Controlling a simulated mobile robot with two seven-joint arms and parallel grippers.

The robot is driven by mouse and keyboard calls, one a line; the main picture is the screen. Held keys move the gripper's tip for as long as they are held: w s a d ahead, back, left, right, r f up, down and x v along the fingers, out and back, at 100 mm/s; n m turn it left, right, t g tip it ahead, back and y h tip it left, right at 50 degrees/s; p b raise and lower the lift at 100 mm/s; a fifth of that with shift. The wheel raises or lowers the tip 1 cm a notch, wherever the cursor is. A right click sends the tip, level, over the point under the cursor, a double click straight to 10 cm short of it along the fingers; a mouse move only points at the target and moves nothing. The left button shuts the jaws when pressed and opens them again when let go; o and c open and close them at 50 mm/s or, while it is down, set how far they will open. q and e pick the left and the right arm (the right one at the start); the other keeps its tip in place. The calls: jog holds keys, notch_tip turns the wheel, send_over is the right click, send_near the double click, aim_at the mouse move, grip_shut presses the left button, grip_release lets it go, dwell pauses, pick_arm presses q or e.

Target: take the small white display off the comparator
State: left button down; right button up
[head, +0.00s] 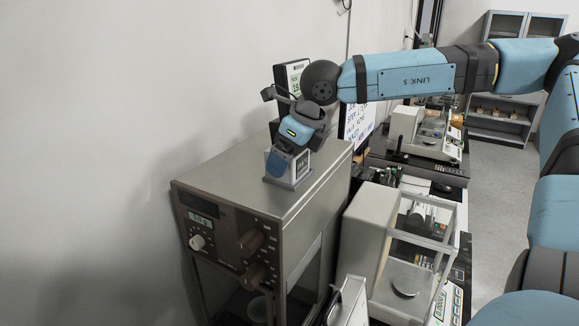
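The comparator (252,165) is a tall grey-brown cabinet with a dark front panel of knobs and a small readout. The small white display (303,171), a pale grey block with a small dark screen, stands upright on its top. My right arm reaches in from the right, and its gripper (283,163) points down at the display. One blue fingertip overlaps the display's left side. The other finger is hidden, so I cannot tell whether the gripper is closed on it. My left gripper is not in view.
A dark box with a lit screen (292,75) stands behind the gripper. A glass-sided balance (370,225) stands close to the comparator's right, and another balance (405,124) stands farther back. A plain wall is on the left. Open floor (492,215) lies right.

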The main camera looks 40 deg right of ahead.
jog(key=c, duration=0.7)
jog(key=shift+c, duration=0.3)
jog(key=shift+r, duration=0.1)
